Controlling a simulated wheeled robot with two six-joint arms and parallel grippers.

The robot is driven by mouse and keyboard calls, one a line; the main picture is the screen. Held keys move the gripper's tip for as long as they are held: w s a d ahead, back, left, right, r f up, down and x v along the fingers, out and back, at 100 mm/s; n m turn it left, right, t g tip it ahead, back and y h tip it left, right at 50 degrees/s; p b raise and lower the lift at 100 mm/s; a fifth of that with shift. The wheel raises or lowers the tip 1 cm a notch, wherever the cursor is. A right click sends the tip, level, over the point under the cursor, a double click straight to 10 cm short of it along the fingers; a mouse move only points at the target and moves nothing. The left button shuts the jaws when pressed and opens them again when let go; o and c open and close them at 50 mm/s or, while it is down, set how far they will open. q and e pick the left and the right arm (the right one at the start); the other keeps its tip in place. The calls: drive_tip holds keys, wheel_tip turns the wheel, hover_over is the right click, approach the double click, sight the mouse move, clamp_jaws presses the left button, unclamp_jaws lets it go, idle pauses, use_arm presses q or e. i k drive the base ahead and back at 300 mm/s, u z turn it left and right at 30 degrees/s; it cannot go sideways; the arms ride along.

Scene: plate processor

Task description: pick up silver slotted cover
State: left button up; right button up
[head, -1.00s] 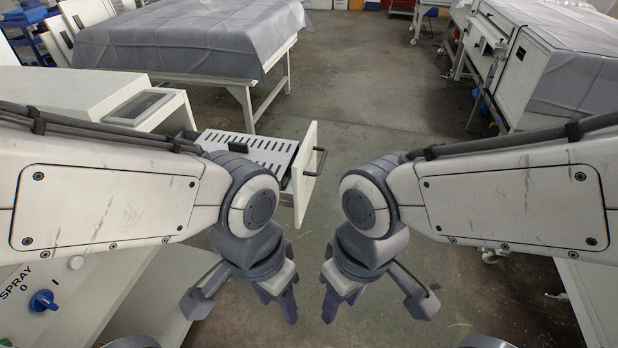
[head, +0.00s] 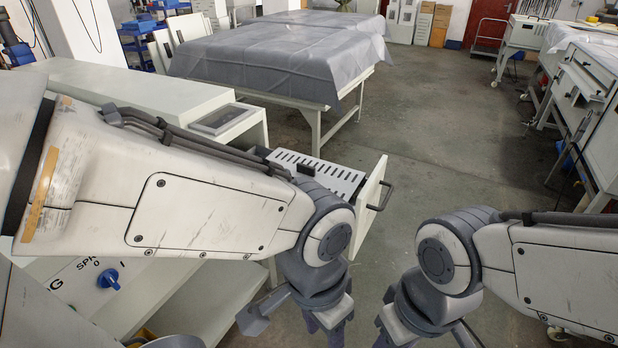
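The silver slotted cover (head: 322,171) lies in the open drawer of the white machine, left of the picture's middle. It is a pale metal plate with rows of dark slots, and a small dark block stands on or beside it. My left arm hides part of its near side. My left gripper (head: 328,340) points down in front of the drawer, apart from the cover. My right gripper (head: 388,342) points down to the right of it. Both fingertips are cut off or nearly so by the bottom edge, so I cannot tell how far they are open.
The drawer front (head: 371,205) with its dark handle (head: 384,194) sticks out into the aisle. The white machine (head: 130,95) has a blue knob (head: 108,279). A cloth-covered table (head: 280,60) stands behind. Equipment (head: 578,90) lines the right. The floor (head: 440,150) between is clear.

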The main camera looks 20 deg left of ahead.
sight(342, 180)
drive_tip(key=u, duration=0.3)
drive_tip(key=k, duration=0.4)
drive_tip(key=u, duration=0.5)
drive_tip(key=i, duration=1.4)
drive_tip(key=z, duration=0.65)
